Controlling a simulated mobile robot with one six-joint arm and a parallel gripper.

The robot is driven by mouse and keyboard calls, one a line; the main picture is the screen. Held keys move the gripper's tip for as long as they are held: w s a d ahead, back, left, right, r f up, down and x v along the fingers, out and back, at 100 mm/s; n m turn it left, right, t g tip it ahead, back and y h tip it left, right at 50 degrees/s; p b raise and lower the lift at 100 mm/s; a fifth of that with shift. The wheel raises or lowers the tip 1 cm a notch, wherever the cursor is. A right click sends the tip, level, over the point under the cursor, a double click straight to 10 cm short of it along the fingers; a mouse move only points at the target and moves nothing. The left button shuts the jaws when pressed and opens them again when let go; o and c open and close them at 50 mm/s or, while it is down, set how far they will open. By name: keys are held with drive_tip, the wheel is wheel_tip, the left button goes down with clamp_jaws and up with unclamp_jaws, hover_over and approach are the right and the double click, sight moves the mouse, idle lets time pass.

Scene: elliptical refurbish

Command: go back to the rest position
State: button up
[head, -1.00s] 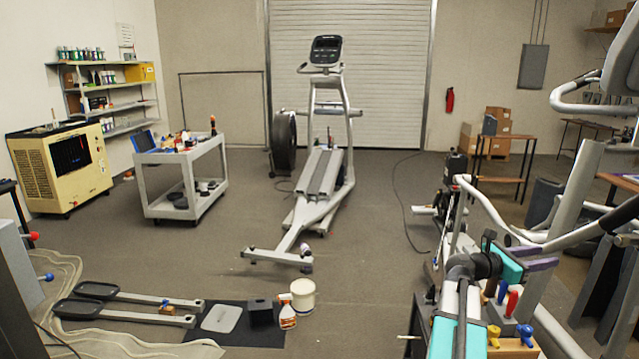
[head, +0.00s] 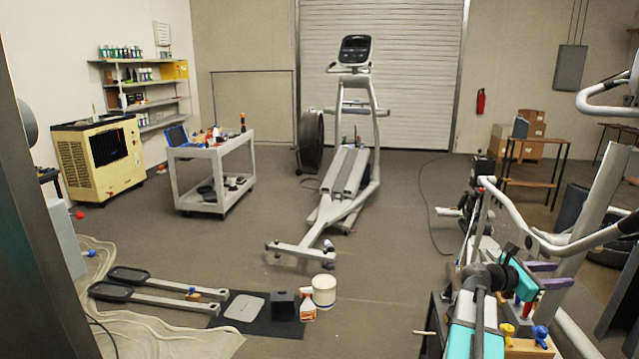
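My arm reaches up from the bottom right of the head view, with teal and black links. My gripper (head: 549,275) is at its end, with two purple fingers pointing right. The fingers stand apart with a gap between them, and I see nothing held. The gripper is in front of the pale rails of a machine at the right and above a wooden block with coloured knobs (head: 528,345).
An elliptical trainer (head: 350,175) stands mid-room, with a grey cart (head: 215,170) to its left. A dark post covers the left edge. Open floor lies between.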

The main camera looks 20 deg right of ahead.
drive_tip(key=w+a+f+m+t+y, duration=0.35)
drive_tip(key=w+a+f, duration=0.65)
drive_tip(key=a+f, duration=0.35)
drive_tip(key=w+a+f+m+t+y, duration=0.2)
drive_tip(key=w+a+f+m+y, duration=0.15)
drive_tip(key=w+a+f, duration=0.95)
drive_tip(key=s+a+f+m+y, duration=0.25)
drive_tip(key=a+f, duration=0.25)
drive_tip(key=a, duration=0.9)
drive_tip(key=s+a+f+m+y, duration=0.15)
drive_tip(key=a+f+y, duration=0.25)
drive_tip(key=a, duration=1.1)
drive_tip(key=s+a+f+m+y, duration=0.1)
drive_tip(key=a+f+m+y, duration=0.3)
drive_tip(key=a, duration=1)
drive_tip(key=s+f+n+g+b, duration=0.1)
drive_tip(key=s+f+g+b, duration=0.2)
drive_tip(key=s+f+b, duration=0.4)
drive_tip(key=s+f+g+h+b, duration=0.1)
drive_tip(key=s+f+g+b, duration=0.2)
drive_tip(key=s+f+b, duration=0.5)
drive_tip(key=s+f, duration=0.5)
drive_tip(key=f, duration=0.4)
drive_tip(key=s+f, duration=0.5)
drive_tip(key=f, duration=0.5)
drive_tip(key=shift+d+f+n, duration=0.2)
drive_tip(key=shift+d+n, duration=0.05)
drive_tip(key=shift+n, duration=0.15)
drive_tip(key=shift+w+h, duration=0.1)
drive_tip(key=shift+h, duration=0.15)
